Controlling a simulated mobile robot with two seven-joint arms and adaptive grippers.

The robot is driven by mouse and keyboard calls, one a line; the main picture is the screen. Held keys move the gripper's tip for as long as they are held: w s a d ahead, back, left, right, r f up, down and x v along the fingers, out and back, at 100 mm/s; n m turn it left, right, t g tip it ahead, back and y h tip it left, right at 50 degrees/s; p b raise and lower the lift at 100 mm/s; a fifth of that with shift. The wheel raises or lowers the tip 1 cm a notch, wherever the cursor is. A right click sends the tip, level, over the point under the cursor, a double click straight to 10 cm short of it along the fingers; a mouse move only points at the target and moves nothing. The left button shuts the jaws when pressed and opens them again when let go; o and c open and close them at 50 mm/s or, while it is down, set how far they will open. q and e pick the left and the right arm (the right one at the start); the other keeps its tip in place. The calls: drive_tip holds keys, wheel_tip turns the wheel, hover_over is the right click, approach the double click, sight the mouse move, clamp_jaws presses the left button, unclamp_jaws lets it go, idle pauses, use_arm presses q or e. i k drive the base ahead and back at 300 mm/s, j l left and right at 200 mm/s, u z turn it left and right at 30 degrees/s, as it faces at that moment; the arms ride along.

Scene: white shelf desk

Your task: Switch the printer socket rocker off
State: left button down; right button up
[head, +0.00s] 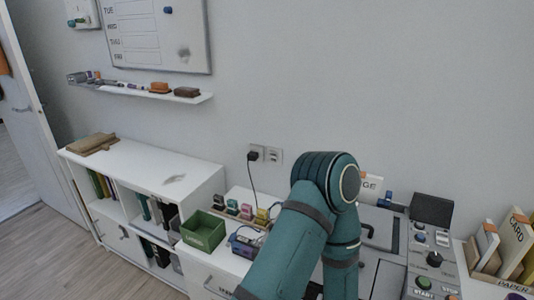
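A double wall socket (272,155) is on the grey wall, in the middle of the head view. A black plug (253,156) sits in its left half, with a dark cord hanging down. The right half looks empty. The rocker is too small to make out, so its position cannot be told. One of my teal arms (325,190) rises from below, its bent joint just right of the socket and nearer to me. It covers part of the desk. Neither gripper shows; any gripper on this arm is hidden or out of frame.
A green box (203,231) and several small coloured items stand on the white desk below the socket. A low white shelf (145,165) stands at left. A control panel (432,245) with knobs and buttons is at right, beside a file holder (505,250). The wall around the socket is clear.

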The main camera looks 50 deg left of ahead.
sight(273, 155)
drive_tip(key=k+j, duration=0.1)
drive_tip(key=j, duration=0.3)
drive_tip(key=k+j, duration=0.15)
drive_tip(key=j, duration=0.25)
drive_tip(key=k+j, duration=0.1)
drive_tip(key=j, duration=0.25)
drive_tip(key=k+j, duration=0.1)
drive_tip(key=j, duration=0.3)
drive_tip(key=z, duration=0.05)
